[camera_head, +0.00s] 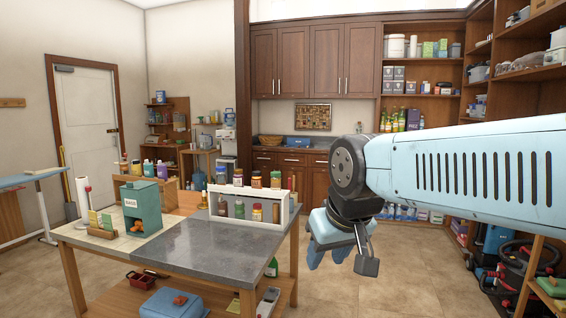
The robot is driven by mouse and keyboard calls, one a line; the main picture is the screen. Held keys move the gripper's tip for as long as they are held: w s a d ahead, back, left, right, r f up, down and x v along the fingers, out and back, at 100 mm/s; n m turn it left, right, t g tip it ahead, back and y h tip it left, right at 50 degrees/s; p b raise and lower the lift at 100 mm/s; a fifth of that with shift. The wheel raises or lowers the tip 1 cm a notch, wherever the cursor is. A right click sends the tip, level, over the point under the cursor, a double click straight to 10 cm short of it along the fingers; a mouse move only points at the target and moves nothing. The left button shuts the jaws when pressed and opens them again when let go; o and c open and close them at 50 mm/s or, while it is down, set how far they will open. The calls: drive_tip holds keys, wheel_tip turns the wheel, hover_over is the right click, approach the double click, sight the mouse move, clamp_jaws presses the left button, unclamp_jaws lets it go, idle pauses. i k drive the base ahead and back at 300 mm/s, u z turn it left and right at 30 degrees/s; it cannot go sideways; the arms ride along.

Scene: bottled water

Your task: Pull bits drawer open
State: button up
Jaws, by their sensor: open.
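My gripper (341,256) hangs at the end of my light-blue arm, right of the middle of the view. It points down, with its jaws open and nothing seen between them. It is to the right of the grey-topped table and in front of the back cabinets. A row of wooden drawers with metal handles (292,159) runs under the back counter. They look shut, and my arm hides the right end of the row. I cannot tell which one is the bits drawer; no label for it is readable.
The grey-topped table (205,255) stands at front left, bearing a green box (142,212) and a white rack (251,206) with jars. A blue box (175,304) sits on its lower shelf. Tiled floor is open behind the gripper. Dark equipment (514,270) stands at right.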

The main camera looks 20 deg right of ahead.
sight(284, 158)
drive_tip(key=z, duration=0.9)
drive_tip(key=i, duration=6.05)
drive_tip(key=u, duration=0.05)
